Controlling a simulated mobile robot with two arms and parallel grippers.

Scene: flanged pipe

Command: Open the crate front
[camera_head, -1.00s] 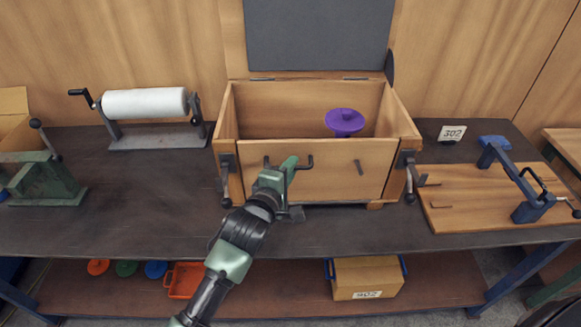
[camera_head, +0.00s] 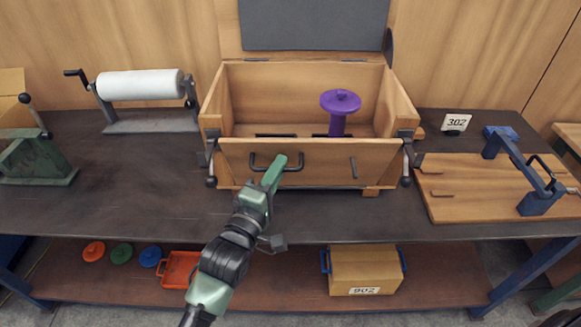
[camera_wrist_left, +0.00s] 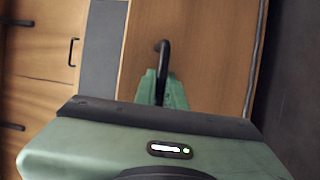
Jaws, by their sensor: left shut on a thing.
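The wooden crate (camera_head: 213,108) stands on the dark workbench with its lid raised. Its front panel (camera_head: 322,159) is tilted outward at the top, away from the side walls. A dark bar handle (camera_head: 291,168) is fixed on the left part of the panel. My left gripper (camera_head: 273,170) is shut on this handle; the left wrist view also shows the handle (camera_wrist_left: 162,52) between the green fingers (camera_wrist_left: 162,90). Dark latches hang at both sides of the panel, the left latch (camera_head: 209,160) and the right latch (camera_head: 408,158). A purple flanged pipe (camera_head: 340,104) stands upright inside the crate. My right gripper is not in view.
A white roll on a stand (camera_head: 141,85) and a green device (camera_head: 36,157) are on the bench left of the crate. A wooden board with a blue clamp (camera_head: 470,187) lies to the right, near a 302 sign (camera_head: 456,122). Bare bench (camera_head: 110,218) lies front left.

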